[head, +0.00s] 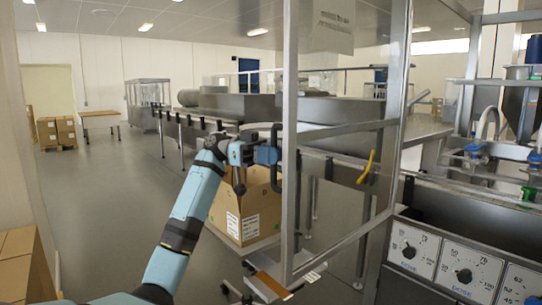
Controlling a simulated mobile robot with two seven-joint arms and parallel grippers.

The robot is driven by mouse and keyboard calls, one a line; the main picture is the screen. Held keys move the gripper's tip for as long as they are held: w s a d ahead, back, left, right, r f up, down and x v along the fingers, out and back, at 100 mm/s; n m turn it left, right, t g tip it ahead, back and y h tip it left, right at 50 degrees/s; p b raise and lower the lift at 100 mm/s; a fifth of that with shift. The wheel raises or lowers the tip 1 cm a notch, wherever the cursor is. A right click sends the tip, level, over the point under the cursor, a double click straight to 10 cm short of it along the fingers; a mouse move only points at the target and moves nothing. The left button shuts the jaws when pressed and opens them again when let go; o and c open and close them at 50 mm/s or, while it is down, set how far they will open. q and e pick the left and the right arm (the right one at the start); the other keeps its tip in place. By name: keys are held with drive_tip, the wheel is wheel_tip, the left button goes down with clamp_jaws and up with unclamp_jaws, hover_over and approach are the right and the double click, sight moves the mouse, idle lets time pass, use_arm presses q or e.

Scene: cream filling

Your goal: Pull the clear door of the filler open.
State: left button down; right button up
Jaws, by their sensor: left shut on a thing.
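The clear door (340,180) of the filler stands in the middle of the head view as a metal-framed pane, swung out at an angle from the machine. Its black handle (277,160) is on the left upright of the frame. My left gripper (268,155) is at this handle and shut on it, with the blue arm reaching up from the lower left. The fingertips are small and partly hidden against the handle. The filler (470,215) is at the right, with dials and nozzles. My right gripper is not in view.
A cardboard box (245,208) stands behind my left gripper and the door's edge. A long metal conveyor (225,122) runs behind the door. Stacked cartons (20,262) are at the lower left. The grey floor (110,180) at the left is open.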

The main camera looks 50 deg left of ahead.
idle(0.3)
use_arm(q)
drive_tip(key=c, duration=1.5)
unclamp_jaws()
drive_tip(key=o, duration=0.4)
drive_tip(key=shift+w+d, duration=0.1)
drive_tip(key=shift+w, duration=0.1)
drive_tip(key=shift+s+a, duration=0.1)
drive_tip(key=shift+a, duration=0.1)
drive_tip(key=p+v, duration=0.1)
drive_tip(key=v, duration=1.2)
drive_tip(key=shift+a, duration=0.25)
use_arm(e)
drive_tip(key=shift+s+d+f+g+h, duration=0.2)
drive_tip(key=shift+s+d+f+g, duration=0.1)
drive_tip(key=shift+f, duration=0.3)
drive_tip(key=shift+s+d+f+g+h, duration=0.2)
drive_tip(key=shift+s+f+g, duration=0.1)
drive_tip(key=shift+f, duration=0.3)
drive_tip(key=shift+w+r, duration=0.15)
